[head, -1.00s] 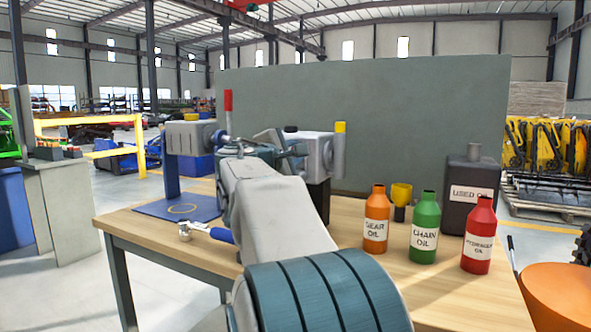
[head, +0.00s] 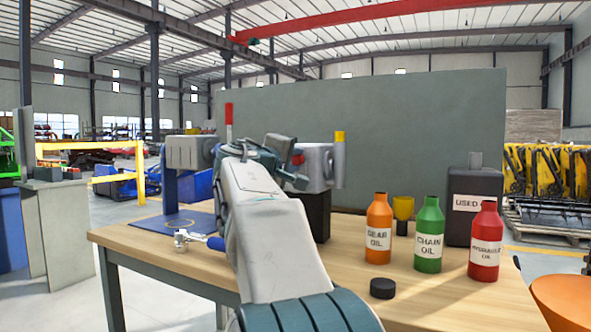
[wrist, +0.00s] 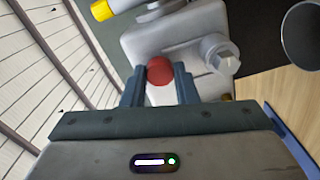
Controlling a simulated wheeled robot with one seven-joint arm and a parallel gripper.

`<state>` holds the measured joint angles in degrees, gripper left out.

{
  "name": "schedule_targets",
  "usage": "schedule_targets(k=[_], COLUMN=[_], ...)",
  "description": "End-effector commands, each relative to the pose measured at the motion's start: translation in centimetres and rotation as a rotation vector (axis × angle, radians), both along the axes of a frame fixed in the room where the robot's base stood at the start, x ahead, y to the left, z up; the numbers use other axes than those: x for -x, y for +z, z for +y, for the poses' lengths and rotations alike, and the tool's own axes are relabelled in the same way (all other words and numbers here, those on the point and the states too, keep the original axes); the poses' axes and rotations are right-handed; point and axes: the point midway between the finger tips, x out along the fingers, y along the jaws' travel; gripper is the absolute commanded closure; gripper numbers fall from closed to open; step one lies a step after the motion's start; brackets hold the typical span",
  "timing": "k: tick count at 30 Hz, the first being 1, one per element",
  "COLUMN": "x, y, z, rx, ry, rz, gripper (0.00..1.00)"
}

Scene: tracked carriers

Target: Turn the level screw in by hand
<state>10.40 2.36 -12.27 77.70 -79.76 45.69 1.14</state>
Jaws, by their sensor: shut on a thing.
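A red round-headed piece, which I take to be the level screw (wrist: 160,71), sits between the two fingers of my gripper (wrist: 160,82) in the wrist view. My gripper is shut on it. It is right at the face of a pale grey housing (wrist: 135,42); how deep it sits is hidden. In the head view the red head (head: 298,158) shows at the left side of the grey housing (head: 319,163), which stands on a black block (head: 318,213). My gripper (head: 292,166) is partly hidden there by my own arm.
A grey hex plug (wrist: 224,60) sticks out of the housing beside my fingers. Orange (head: 378,230), green (head: 429,235) and red (head: 486,242) oil bottles stand at the right. A black cap (head: 382,288) lies in front. A blue-handled tool (head: 214,242) lies at the left.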

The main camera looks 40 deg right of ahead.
Motion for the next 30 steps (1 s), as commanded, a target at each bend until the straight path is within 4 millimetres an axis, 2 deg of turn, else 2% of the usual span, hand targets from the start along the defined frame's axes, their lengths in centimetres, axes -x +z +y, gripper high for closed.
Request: schedule_targets(k=[9, 23, 30], x=[0.0, 0.01, 0.0], y=[-0.09, -0.11, -0.13], z=[-0.03, -0.04, -0.03], rx=[-0.129, -0.159, -0.248], ry=[-0.003, -0.003, -0.002], rz=[-0.304, -0.374, -0.589], gripper=[0.9, 0.9, 0.9])
